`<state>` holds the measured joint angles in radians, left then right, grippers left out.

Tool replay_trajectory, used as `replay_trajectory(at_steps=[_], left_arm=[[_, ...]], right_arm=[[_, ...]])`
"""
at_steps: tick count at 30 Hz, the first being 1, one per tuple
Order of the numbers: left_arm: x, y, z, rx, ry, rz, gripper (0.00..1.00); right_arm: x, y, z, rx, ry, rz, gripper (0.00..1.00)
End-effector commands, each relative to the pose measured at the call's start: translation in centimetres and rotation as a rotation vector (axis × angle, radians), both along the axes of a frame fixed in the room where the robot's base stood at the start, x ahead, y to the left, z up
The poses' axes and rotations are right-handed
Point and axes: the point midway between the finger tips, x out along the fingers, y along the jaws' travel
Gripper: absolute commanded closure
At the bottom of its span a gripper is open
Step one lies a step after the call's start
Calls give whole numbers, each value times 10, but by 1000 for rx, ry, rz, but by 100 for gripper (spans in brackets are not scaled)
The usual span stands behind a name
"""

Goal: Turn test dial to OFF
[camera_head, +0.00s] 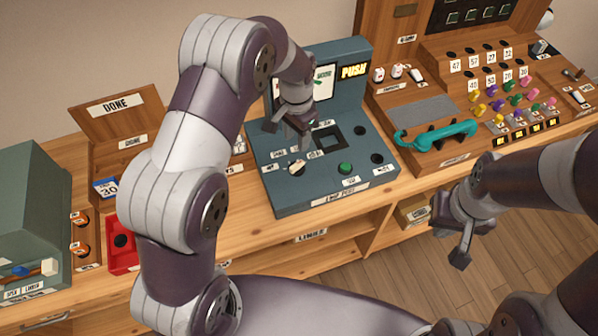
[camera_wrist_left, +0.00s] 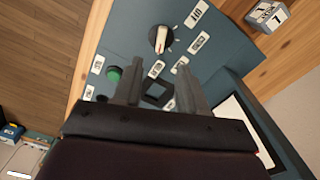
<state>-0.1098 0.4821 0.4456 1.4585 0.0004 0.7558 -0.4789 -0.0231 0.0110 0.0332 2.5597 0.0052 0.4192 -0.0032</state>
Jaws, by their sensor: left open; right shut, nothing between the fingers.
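The test dial (camera_head: 296,168) is a black round knob with a white pointer on the sloped teal test panel (camera_head: 270,197). In the left wrist view the dial (camera_wrist_left: 158,39) shows clear of the fingers, its white pointer towards the lower part of the picture, towards the panel's middle. Small white labels ring it; I cannot read them surely. My left gripper (camera_head: 291,131) is open and empty above the panel, behind the dial; its two fingers (camera_wrist_left: 160,88) show apart in the wrist view. My right gripper (camera_head: 461,243) is shut and empty, off the bench front.
A green button (camera_head: 345,168) and a square recess (camera_head: 328,138) are on the same panel. A red box (camera_head: 121,243) stands at left. My left arm hides part of the bench.

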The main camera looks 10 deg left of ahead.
Motion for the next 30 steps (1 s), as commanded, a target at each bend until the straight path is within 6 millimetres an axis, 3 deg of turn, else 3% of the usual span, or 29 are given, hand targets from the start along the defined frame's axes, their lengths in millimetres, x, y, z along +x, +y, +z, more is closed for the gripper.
replay_trajectory(at_steps=[6,12,17,24,28,30], left_arm=[[-1,1,-54,0,6,3,58],[-1,1,-94,0,2,4,58],[0,1,-108,0,0,4,58],[0,1,-109,1,-1,4,58],[0,1,-109,1,-1,4,100],[0,1,-109,0,0,4,100]], right_arm=[[0,0,16,0,0,0,100],[0,0,23,0,0,0,100],[0,0,24,0,0,0,100],[0,0,23,0,0,0,100],[0,0,23,0,0,0,100],[0,0,23,0,0,0,100]])
